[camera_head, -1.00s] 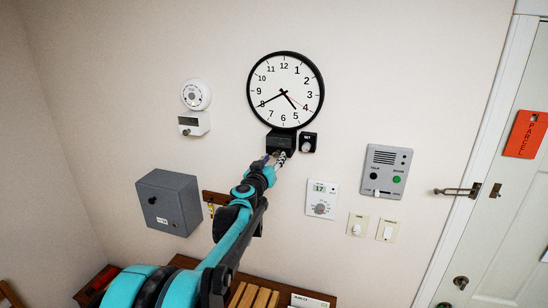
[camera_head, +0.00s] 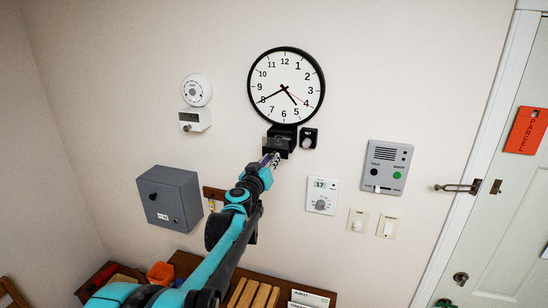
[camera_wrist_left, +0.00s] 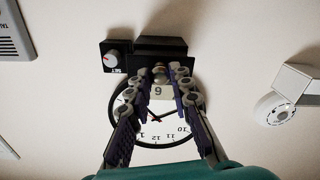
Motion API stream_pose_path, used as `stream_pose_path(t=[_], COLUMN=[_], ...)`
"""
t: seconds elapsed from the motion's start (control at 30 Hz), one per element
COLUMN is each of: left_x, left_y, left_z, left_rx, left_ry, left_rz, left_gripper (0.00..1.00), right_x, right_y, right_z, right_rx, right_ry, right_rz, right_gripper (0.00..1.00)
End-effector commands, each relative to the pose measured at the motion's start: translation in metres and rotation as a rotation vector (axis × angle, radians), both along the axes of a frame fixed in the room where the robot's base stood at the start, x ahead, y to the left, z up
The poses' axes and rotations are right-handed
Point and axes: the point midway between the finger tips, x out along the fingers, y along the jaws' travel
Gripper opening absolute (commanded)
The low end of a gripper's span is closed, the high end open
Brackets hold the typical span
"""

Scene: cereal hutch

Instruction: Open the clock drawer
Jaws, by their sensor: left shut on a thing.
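The round wall clock (camera_head: 286,75) has a white face and a black rim. The black clock drawer (camera_head: 275,146) is below it and sticks out from its housing toward me. In the left wrist view the clock (camera_wrist_left: 155,125) is upside down, and the black drawer (camera_wrist_left: 160,48) has a small round knob (camera_wrist_left: 160,74). My left gripper (camera_head: 272,160) is at the drawer's front, and in the left wrist view its two fingers (camera_wrist_left: 168,78) are closed around the knob. The fingers partly hide the knob. My right gripper is not in view.
A black SET dial box (camera_head: 308,138) sits just right of the drawer. A white timer (camera_head: 196,92) is left of the clock. A grey box (camera_head: 169,198), a thermostat (camera_head: 322,195), an intercom (camera_head: 388,167) and a door (camera_head: 510,210) are around it.

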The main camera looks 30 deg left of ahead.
Motion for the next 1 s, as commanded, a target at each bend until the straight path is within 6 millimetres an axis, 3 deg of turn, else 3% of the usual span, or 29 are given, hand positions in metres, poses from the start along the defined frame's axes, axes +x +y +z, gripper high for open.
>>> stream_pose_path(t=[0.13,0.43,0.47,0.53,0.87,1.0], left_x=[-0.017,-0.019,-0.019,-0.019,-0.02,-0.033], left_y=[-0.003,-0.004,-0.004,-0.004,-0.004,-0.008], left_z=[0.0,0.001,0.001,0.001,0.001,0.001], left_rx=[0.0,-0.001,-0.001,-0.001,0.0,0.0], left_ry=[0.0,-0.001,-0.001,-0.001,0.0,0.0], left_rz=[0.002,0.001,0.001,0.001,0.001,0.002], left_gripper=[0.0,0.0,0.23,0.41,0.42,0.42], right_x=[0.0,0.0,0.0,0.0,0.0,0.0], right_y=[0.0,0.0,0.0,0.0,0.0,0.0], right_z=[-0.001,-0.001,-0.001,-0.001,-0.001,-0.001], right_rx=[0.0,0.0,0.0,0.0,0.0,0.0], right_ry=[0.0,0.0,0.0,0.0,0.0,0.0], right_rz=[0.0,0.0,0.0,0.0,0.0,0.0], right_gripper=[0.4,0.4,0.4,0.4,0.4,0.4])
